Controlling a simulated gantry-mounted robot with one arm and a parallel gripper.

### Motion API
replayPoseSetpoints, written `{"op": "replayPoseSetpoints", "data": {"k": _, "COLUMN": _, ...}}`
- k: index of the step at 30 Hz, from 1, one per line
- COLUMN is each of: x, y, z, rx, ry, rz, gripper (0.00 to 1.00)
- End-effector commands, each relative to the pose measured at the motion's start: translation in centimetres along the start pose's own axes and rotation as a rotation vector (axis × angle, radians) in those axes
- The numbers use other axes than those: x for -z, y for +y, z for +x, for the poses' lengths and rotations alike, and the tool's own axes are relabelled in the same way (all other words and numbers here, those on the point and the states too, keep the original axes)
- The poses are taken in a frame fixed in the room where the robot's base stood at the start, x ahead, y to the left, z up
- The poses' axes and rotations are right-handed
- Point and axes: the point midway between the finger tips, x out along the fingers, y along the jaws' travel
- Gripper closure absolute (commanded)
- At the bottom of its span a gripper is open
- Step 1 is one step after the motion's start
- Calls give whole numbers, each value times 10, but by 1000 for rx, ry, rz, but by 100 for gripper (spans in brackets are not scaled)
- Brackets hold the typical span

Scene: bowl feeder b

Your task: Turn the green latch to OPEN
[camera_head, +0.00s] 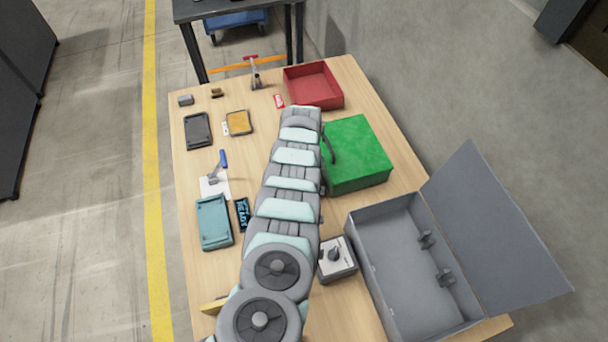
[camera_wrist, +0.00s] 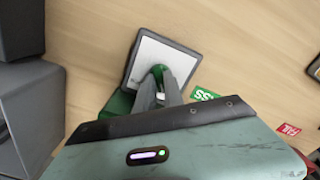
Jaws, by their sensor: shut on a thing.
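The green latch (camera_wrist: 166,73) shows in the wrist view on a white plate (camera_wrist: 148,52) with a dark grey border. My gripper (camera_wrist: 160,80) is shut on the latch, its two grey fingers reaching down over it. The fingers hide much of the latch, so its exact angle and any marking for OPEN cannot be read. In the head view my arm covers the latch and my gripper.
In the head view, a green box (camera_head: 358,152) stands right of my arm, with a red tray (camera_head: 314,86) behind it. A grey case (camera_head: 385,262) with a raised lid and a knob box (camera_head: 337,263) stand nearer. Several small items occupy the left side.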

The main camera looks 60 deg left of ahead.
Motion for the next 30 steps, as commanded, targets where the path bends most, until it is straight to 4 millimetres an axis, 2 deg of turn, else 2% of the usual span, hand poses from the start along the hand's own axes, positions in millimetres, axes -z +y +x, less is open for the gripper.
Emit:
{"op": "replayPoseSetpoints", "data": {"k": 10, "x": 0, "y": 1, "z": 2, "rx": -1, "ry": -1, "rz": -144, "gripper": 100}}
{"op": "replayPoseSetpoints", "data": {"k": 27, "x": -1, "y": 1, "z": 2, "rx": -1, "ry": -1, "rz": -173, "gripper": 100}}
{"op": "replayPoseSetpoints", "data": {"k": 28, "x": -1, "y": 1, "z": 2, "rx": -1, "ry": -1, "rz": -173, "gripper": 85}}
{"op": "replayPoseSetpoints", "data": {"k": 30, "x": -1, "y": 1, "z": 2, "rx": -1, "ry": -1, "rz": -173, "gripper": 79}}
